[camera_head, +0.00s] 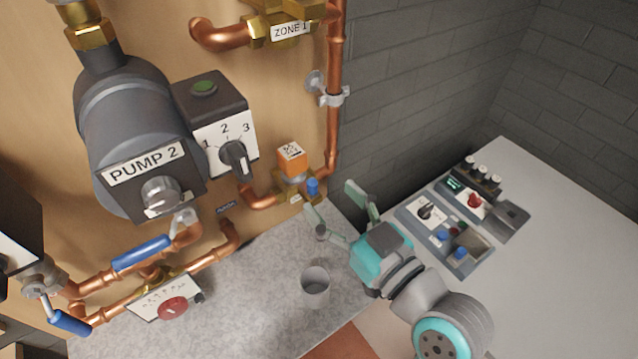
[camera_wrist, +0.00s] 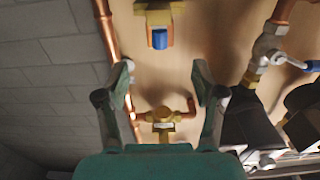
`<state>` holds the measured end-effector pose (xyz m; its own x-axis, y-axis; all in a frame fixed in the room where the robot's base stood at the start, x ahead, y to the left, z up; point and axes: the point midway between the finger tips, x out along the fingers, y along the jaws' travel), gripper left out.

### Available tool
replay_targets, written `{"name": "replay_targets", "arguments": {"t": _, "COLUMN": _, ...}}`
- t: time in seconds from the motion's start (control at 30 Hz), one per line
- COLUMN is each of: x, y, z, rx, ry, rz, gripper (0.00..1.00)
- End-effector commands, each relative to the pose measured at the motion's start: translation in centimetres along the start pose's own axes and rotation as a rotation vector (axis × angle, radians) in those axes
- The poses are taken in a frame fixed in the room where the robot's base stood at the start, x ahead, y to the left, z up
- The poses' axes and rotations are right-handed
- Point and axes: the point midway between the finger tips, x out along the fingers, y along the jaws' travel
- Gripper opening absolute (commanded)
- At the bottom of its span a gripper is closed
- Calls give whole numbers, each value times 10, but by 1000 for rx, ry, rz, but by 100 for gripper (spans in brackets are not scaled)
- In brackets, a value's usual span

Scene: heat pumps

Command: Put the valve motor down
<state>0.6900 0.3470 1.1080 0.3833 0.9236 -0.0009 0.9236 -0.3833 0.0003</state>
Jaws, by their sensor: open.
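The likely valve motor is an orange box with a white printed label (camera_head: 291,157). In the head view it sits on the brass valve fitting at the lower end of the vertical copper pipe, above the counter.
A grey cup (camera_head: 315,287) stands on the speckled counter (camera_head: 262,280). Pump 2 (camera_head: 140,140) and copper pipes fill the left. A grey block wall (camera_head: 440,90) stands behind.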

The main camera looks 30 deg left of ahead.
Motion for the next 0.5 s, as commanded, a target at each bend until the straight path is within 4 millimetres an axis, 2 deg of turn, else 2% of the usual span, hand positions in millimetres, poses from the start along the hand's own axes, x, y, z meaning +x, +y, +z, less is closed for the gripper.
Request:
{"name": "replay_targets", "arguments": {"t": 0.13, "x": -9, "y": 0, "z": 0, "rx": 0, "ry": 0, "rz": 0, "gripper": 68}}
{"name": "replay_targets", "arguments": {"t": 0.37, "x": -11, "y": 0, "z": 0, "rx": 0, "ry": 0, "rz": -1, "gripper": 68}}
{"name": "replay_targets", "arguments": {"t": 0.5, "x": -15, "y": 4, "z": 9, "rx": 17, "ry": -5, "rz": 24, "gripper": 68}}
